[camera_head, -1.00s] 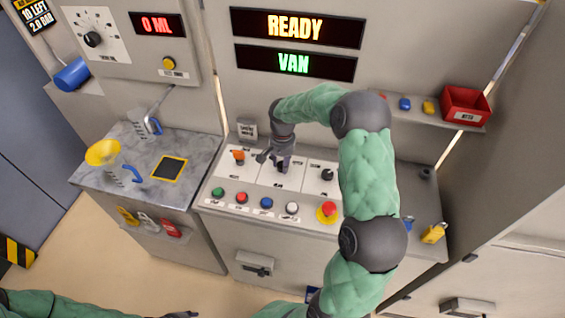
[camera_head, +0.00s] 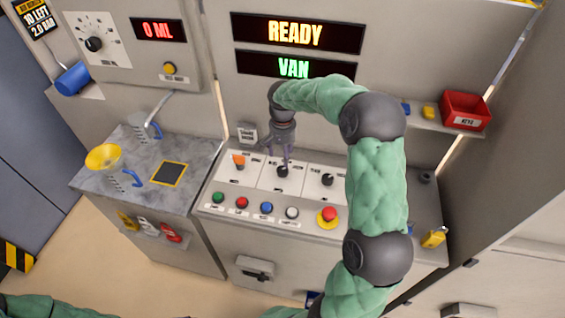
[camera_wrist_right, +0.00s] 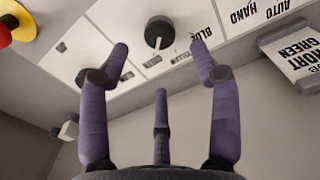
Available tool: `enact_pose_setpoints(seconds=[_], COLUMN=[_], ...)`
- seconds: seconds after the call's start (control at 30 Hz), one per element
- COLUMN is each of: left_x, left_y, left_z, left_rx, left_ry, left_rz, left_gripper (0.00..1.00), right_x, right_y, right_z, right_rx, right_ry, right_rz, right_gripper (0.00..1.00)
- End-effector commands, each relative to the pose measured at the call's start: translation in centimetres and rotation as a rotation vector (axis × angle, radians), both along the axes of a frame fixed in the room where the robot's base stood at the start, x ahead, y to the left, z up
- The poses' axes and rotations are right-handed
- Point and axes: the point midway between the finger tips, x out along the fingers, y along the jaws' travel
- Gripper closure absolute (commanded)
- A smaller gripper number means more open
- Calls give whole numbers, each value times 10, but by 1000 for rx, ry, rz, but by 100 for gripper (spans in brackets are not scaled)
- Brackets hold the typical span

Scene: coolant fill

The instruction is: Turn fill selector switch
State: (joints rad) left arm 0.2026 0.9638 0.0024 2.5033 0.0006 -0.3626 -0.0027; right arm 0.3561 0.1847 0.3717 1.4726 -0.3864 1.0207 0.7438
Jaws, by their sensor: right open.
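A black selector knob (camera_head: 282,171) with a pale pointer line sits in the middle section of the sloped white control panel (camera_head: 262,183). It also shows in the right wrist view as a round black knob (camera_wrist_right: 159,32). My right gripper (camera_head: 280,158) is open and empty, just above and behind this knob. In the right wrist view the purple fingertips (camera_wrist_right: 160,48) are spread to either side of the knob, apart from it. The small labels are mostly unreadable, though "BLUE" shows beside the knob. My left arm's green sleeve shows at the bottom left; its gripper is not visible.
An orange switch (camera_head: 238,161) and another black knob (camera_head: 327,180) flank the middle one. Several push buttons and a red emergency stop (camera_head: 329,215) line the front. A grey bench (camera_head: 125,175) with jugs stands left. A red bin (camera_head: 466,110) sits on the right shelf.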

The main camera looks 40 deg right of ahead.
Motion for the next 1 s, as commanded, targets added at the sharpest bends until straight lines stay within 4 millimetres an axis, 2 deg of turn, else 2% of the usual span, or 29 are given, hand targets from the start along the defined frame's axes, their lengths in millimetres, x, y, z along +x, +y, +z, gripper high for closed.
enact_pose_setpoints(seconds=[0.1,0.3,1.0], left_x=[0,0,0], left_y=[0,0,0], left_z=[0,0,2], left_rx=[0,0,0], left_ry=[0,0,0], left_rz=[0,0,0], left_gripper=[60,60,60], right_x=[0,0,0], right_y=[0,0,0], right_z=[21,41,48], right_rx=[-1,0,1], right_ry=[-3,0,1], right_rz=[0,0,0], right_gripper=[37,37,37])
